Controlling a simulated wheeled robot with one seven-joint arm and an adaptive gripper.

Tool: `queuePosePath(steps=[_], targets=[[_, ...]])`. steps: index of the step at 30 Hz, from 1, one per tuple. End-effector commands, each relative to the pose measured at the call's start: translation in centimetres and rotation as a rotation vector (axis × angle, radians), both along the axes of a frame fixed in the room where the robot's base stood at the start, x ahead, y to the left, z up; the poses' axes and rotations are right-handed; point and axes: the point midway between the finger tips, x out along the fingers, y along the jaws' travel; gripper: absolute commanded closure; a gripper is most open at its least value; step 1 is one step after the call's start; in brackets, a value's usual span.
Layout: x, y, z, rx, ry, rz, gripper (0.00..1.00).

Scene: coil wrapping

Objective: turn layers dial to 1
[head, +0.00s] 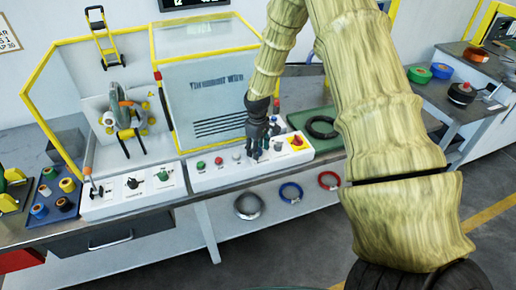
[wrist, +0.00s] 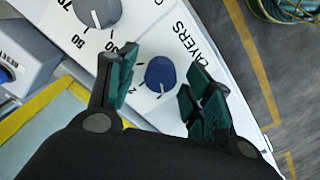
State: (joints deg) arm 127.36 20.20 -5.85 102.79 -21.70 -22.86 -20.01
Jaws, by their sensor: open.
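The layers dial (wrist: 161,74) is a round blue knob on a white panel in the wrist view, beside the printed word LAYERS. Small digits are printed around it, partly hard to read, and I cannot tell for certain which one it points at. My gripper (wrist: 163,68) is open, with one dark green fingertip pad on each side of the dial and gaps showing between pads and knob. In the head view my gripper (head: 257,146) is lowered over the white control panel (head: 210,181), and it hides the dial there.
A grey knob (wrist: 97,10) with a number scale sits beside the dial. A RESET button box (wrist: 20,56) is at the left. In the head view a red stop button on yellow (head: 297,141) stands right of my gripper, and a clear yellow-framed cover (head: 205,80) rises behind the panel.

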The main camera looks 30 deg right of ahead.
Motion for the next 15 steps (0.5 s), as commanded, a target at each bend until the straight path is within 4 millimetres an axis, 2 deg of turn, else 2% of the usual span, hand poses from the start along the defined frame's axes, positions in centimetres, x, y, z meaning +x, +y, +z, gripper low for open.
queuePosePath(steps=[8, 15], targets=[[0.0, 0.0, 1.1, 0.000, -0.001, 0.000, 0.49], [0.0, 0.1, 4.7, 0.001, -0.002, -0.001, 0.49]])
